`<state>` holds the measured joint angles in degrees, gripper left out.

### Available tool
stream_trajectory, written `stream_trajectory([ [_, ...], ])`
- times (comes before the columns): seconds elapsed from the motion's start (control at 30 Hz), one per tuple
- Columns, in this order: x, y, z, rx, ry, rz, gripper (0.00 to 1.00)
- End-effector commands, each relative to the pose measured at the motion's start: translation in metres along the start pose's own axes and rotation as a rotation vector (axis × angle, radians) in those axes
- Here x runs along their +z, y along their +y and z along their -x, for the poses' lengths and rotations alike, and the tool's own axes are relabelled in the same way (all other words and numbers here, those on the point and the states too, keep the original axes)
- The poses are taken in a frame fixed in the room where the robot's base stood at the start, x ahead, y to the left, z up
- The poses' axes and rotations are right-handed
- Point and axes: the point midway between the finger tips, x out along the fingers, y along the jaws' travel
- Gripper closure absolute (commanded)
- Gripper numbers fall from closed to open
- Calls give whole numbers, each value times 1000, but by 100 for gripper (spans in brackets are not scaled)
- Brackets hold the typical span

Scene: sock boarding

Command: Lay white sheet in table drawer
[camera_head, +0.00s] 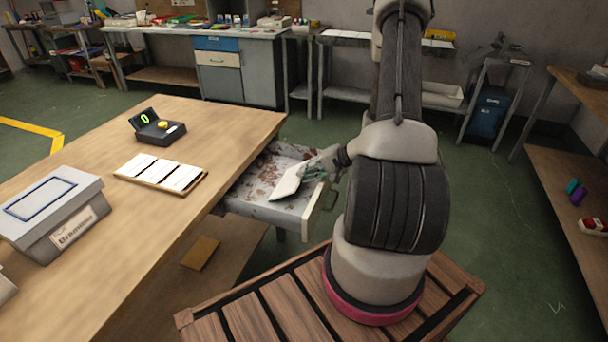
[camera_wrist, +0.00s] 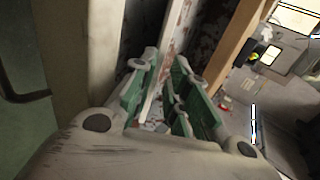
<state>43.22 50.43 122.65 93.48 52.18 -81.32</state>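The table drawer (camera_head: 250,209) stands pulled out from the right side of the wooden table, its inside worn and spotted with reddish-brown marks. My gripper (camera_head: 312,173) is over the open drawer, near its front panel. It is shut on a white sheet (camera_head: 287,182), which is held tilted over the drawer. In the wrist view the sheet (camera_wrist: 151,98) shows nearly edge-on as a thin pale strip between the green finger pads of my gripper (camera_wrist: 160,100). I cannot tell whether the sheet's lower edge touches the drawer floor.
The drawer's front panel (camera_head: 319,208) stands close to my gripper.

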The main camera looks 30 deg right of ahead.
Motion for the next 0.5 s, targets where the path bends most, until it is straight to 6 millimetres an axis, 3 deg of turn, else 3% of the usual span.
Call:
stream_trajectory([
  [0.3, -1, 0, 72, 0, 4, -1, 84],
  [0.5, 0, 0, 98, 0, 2, 0, 84],
])
